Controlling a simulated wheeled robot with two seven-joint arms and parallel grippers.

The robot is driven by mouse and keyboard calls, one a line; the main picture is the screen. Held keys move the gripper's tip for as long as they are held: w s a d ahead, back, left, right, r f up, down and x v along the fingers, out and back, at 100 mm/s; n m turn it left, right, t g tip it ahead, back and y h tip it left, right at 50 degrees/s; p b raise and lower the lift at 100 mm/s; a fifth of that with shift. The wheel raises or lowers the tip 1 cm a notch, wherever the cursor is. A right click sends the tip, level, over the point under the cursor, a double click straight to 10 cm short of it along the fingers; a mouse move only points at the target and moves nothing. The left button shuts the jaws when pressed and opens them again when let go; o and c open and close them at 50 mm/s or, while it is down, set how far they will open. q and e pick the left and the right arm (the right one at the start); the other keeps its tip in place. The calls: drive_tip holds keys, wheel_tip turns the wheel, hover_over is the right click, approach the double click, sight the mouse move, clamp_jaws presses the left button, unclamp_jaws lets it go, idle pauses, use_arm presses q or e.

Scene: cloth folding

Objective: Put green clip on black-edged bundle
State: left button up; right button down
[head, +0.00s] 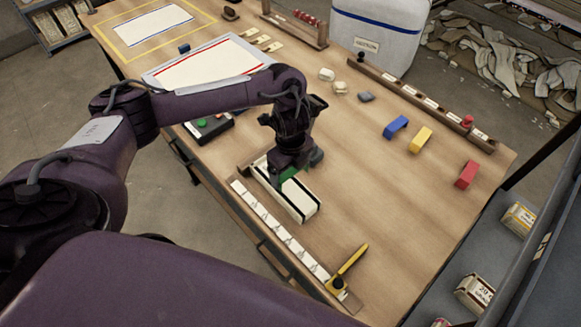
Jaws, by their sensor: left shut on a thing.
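My left gripper (284,178) points down at the near middle of the table and is shut on the green clip (289,174), which shows only in part below the dark jaws. Directly under it lies the black-edged bundle (303,201), a folded white cloth with dark edge lines. The clip is at the bundle's upper-left part. The gripper hides the contact, so I cannot tell whether the clip is around the cloth or just above it. My right gripper is not in view.
Blue (396,126), yellow (421,139) and red (466,174) clips lie apart to the right. A white marked strip (280,238) and a yellow-handled tool (347,266) lie along the near edge. A long wooden rail (405,91) lines the far side. The table's right middle is clear.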

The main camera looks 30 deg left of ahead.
sight(291, 189)
use_arm(q)
drive_tip(key=shift+f+b, duration=2.55)
drive_tip(key=shift+f, duration=0.1)
drive_tip(key=shift+f+b, duration=1.25)
drive_tip(key=shift+f, duration=0.8)
drive_tip(key=o, duration=0.4)
drive_tip(key=shift+o, duration=0.2)
drive_tip(key=shift+r, duration=0.1)
wheel_tip(291, 189, up, 8)
drive_tip(key=shift+f+p, duration=0.15)
drive_tip(key=shift+p, duration=1)
